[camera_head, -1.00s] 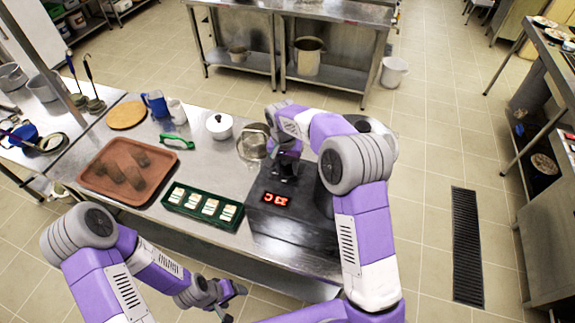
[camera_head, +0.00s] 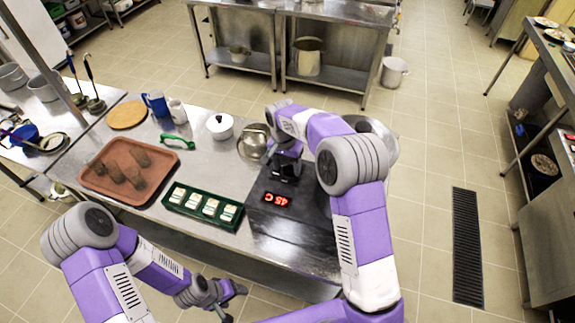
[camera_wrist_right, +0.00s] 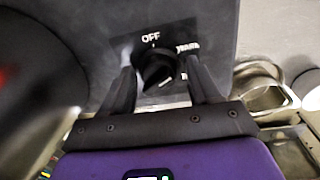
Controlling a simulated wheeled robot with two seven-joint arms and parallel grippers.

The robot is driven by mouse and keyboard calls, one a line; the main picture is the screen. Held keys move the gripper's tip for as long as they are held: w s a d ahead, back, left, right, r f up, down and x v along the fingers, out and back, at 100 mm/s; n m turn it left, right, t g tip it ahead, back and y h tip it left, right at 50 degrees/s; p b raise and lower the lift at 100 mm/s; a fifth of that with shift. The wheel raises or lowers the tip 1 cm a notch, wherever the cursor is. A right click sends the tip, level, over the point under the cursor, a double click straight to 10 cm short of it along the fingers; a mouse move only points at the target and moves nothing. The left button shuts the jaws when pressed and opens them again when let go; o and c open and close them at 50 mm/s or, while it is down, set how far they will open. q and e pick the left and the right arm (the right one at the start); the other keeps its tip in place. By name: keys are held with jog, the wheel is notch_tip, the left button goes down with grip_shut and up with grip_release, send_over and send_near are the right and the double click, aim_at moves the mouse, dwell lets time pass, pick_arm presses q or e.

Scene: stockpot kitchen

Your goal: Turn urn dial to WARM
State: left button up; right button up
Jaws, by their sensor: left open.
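The urn's dark box (camera_head: 300,238) stands at the right end of the steel table, its red display (camera_head: 276,199) reading 45 C. The black dial (camera_wrist_right: 155,66) shows in the right wrist view, with OFF above it and WARM at its upper right. A lower right label is partly hidden. A white mark shows on the dial's lower right. My right gripper (camera_wrist_right: 160,70) has one finger on each side of the dial, with gaps visible; in the head view (camera_head: 287,170) it is over the box. My left gripper (camera_head: 234,300) is open and empty before the table.
A green box of cards (camera_head: 167,205), a brown tray (camera_head: 91,185), a white lidded pot (camera_head: 219,126) and a metal pan (camera_head: 247,148) stand on the table. A green-handled item (camera_head: 177,143) lies behind the cards.

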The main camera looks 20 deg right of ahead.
aim_at(286, 165)
jog(key=shift+o, duration=0.4)
jog(key=shift+r, duration=0.1)
jog(key=shift+r, duration=0.35)
jog(key=r, duration=0.6)
jog(key=shift+w+a+r, duration=0.15)
jog(key=shift+a+r, duration=0.05)
jog(key=shift+r, duration=0.15)
